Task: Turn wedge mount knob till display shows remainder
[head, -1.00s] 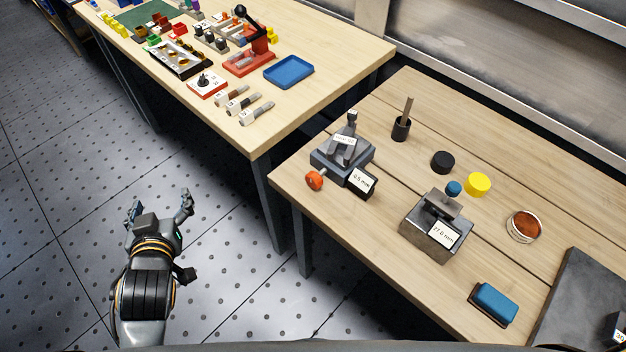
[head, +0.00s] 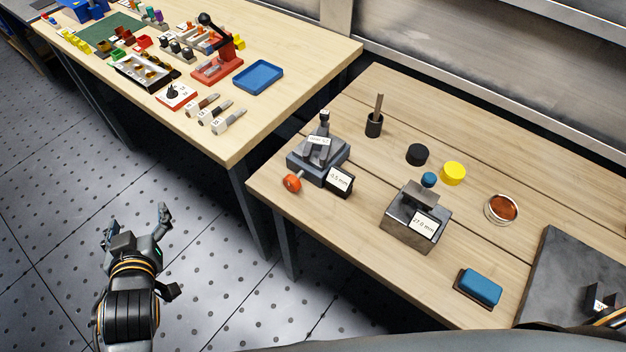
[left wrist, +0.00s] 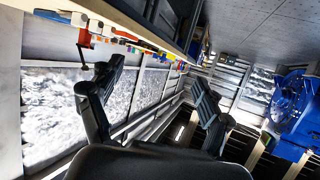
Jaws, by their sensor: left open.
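The wedge mount (head: 318,160) is a dark grey block on the near-left part of the right wooden table in the head view. Its orange-red knob (head: 292,183) sticks out at the front left, near the table edge. A small display (head: 340,180) beside it reads what looks like 0.5 mm. A label on the mount is too small to read surely. My left gripper (head: 136,222) is open and empty over the floor, left of the table and well apart from the knob. In the left wrist view its two fingers (left wrist: 160,105) stand wide apart. My right gripper is not clearly seen.
A second grey block (head: 415,225) shows 27.0 mm. Around it are a black puck (head: 417,155), a yellow puck (head: 453,173), a round tin (head: 502,209), a blue pad (head: 480,287) and a brush cup (head: 374,125). A left table (head: 290,100) holds a blue tray (head: 258,77).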

